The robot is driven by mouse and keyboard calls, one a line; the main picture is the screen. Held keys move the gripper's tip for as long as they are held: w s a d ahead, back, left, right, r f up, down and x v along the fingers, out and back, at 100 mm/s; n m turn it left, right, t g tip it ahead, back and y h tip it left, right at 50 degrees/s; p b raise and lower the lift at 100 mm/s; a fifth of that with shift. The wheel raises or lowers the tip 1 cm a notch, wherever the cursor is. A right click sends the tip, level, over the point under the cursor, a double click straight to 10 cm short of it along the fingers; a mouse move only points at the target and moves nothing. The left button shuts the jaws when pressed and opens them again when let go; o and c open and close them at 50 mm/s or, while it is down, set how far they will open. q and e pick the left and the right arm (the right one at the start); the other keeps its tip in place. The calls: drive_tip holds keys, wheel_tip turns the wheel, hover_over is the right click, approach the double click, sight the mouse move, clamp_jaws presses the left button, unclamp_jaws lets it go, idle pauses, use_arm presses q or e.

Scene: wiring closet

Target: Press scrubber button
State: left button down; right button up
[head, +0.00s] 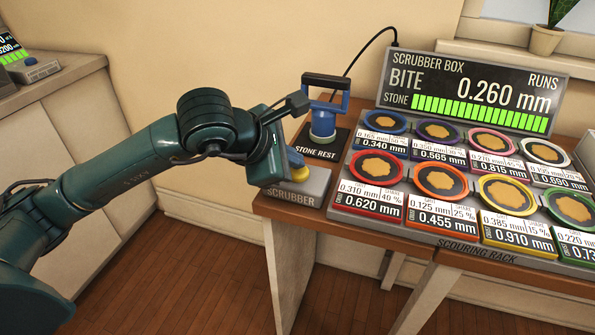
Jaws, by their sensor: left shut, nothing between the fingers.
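The scrubber is a grey box (312,187) labelled SCRUBBER at the left front corner of the wooden table. A rounded yellow part (296,166), which looks like its button, shows just above the box, partly covered by my gripper. My left gripper (279,172) is shut and empty, pointing down at the scrubber. Its body hides the left side of the box and most of the yellow part. I cannot tell whether the fingertips touch it. My right gripper is not in view.
A blue handled tool (323,122) stands on the black stone rest (318,151) just behind the scrubber. The scouring rack (407,222) with several coloured round pads fills the table to the right. A display (473,90) behind reads BITE 0.260 mm. A cabinet (75,130) stands left.

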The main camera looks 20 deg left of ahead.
use_arm(q)
drive_tip(key=shift+f, duration=0.3)
drive_tip(key=shift+r, duration=0.35)
drive_tip(key=shift+r+p, duration=1.35)
drive_tip(key=shift+r, duration=1.8)
